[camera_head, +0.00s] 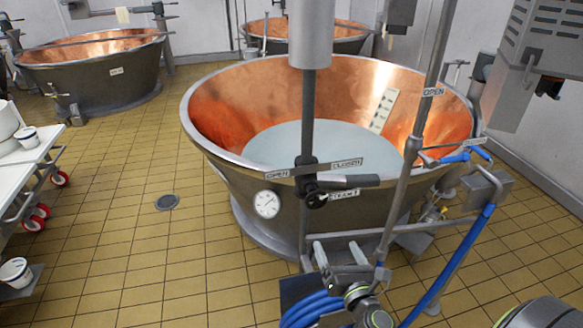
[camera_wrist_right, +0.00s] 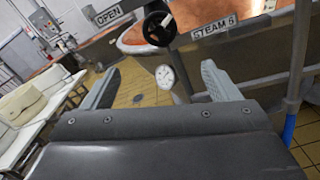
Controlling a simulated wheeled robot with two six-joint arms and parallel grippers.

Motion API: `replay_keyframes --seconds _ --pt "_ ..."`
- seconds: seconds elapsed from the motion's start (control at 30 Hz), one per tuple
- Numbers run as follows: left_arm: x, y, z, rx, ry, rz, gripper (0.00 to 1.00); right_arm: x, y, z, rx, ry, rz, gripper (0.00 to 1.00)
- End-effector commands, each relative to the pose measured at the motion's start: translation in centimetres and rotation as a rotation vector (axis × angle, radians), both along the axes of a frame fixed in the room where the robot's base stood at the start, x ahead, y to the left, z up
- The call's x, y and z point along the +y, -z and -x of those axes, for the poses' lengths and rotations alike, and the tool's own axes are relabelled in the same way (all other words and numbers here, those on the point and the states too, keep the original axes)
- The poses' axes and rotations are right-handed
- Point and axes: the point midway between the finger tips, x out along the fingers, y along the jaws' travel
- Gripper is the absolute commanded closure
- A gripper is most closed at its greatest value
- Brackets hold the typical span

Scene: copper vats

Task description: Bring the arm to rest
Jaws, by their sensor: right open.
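My right gripper (camera_head: 338,248) is low in front of the large copper vat (camera_head: 225,105) in the head view. Its two fingers are spread with nothing between them, and they point toward the vat's front. In the right wrist view my right gripper (camera_wrist_right: 158,75) is also open and empty. Beyond its fingers are a dark handwheel (camera_wrist_right: 159,28) and a white dial gauge (camera_wrist_right: 165,77). In the head view the handwheel (camera_head: 307,182) sits above the fingers, apart from them, beside the OPEN and CLOSED plates. My left gripper is not in view.
A grey pipe (camera_head: 403,180) and a blue hose (camera_head: 455,255) stand right of the gripper. A white trolley (camera_head: 30,155) with small tubs is at the left. More copper vats (camera_head: 95,75) stand behind. The tiled floor (camera_head: 130,240) at left is clear.

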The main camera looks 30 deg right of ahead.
Motion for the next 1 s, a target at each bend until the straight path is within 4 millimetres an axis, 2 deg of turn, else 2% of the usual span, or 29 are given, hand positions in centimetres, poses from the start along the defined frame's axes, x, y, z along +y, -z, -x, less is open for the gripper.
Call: replay_keyframes --seconds 0.17,0.27,0.37,0.53,0.6,0.67,0.7,0.8,0.87,1.0 --pt "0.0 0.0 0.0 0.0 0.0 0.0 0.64 0.0 0.3 0.0 0.005 0.001 -0.012 0.18" --pt "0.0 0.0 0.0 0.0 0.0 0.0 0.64 -0.2 2.6 0.0 0.036 0.008 -0.097 0.18" --pt "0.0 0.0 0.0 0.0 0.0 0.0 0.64 -0.6 7.4 0.5 0.099 0.037 -0.288 0.18" --pt "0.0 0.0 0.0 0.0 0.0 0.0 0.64 -1.1 18.6 3.4 0.228 0.185 -0.752 0.18" --pt "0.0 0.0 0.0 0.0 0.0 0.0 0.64 -1.1 23.0 5.4 0.27 0.279 -0.94 0.18" --pt "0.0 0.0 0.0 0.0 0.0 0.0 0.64 -1.0 26.6 7.4 0.297 0.375 -1.095 0.18" --pt "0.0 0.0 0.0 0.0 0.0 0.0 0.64 -1.0 28.9 9.0 0.31 0.447 -1.195 0.18" --pt "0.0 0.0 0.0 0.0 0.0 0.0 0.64 -0.6 34.1 13.3 0.324 0.651 -1.43 0.18" --pt "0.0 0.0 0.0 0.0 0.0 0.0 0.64 -0.3 36.9 16.2 0.315 0.789 -1.558 0.18" --pt "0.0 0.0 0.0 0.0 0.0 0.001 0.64 0.6 42.2 23.5 0.244 1.148 -1.808 0.18"
